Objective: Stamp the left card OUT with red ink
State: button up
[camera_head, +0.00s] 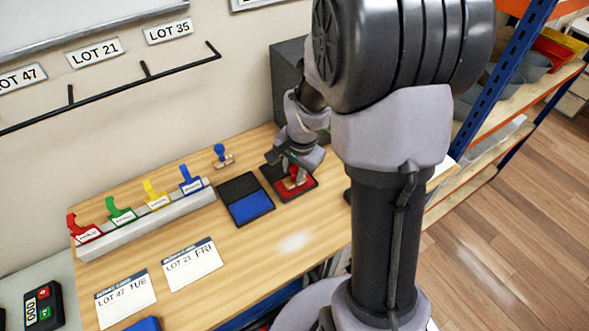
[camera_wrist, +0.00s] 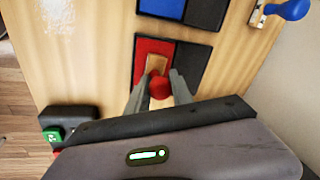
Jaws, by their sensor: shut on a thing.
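The red ink pad (camera_head: 311,184) lies open at the back right of the table, and it also shows in the wrist view (camera_wrist: 142,47). My gripper (camera_head: 296,176) is over it, shut on a stamp with a red knob (camera_wrist: 160,88) and a wooden block (camera_wrist: 157,65). The stamp is at the red pad; I cannot tell whether its face touches the ink. The left card (camera_head: 125,297) reads LOT 47 TUE and lies at the front left. The right card (camera_head: 192,264), LOT 23 FRI by its look, lies beside it. I see no stamp mark on either.
A blue ink pad (camera_head: 251,207) lies left of the red one. A dark device (camera_head: 42,304) sits far left. Table between pads and cards is clear.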

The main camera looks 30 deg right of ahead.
dwell(0.3)
jog(key=p+v, duration=0.1)
jog(key=v, duration=0.1)
jog(key=w+p+v, duration=0.1)
jog(key=p+v, duration=0.3)
jog(key=shift+w+r, duration=0.15)
jog(key=shift+r, duration=0.4)
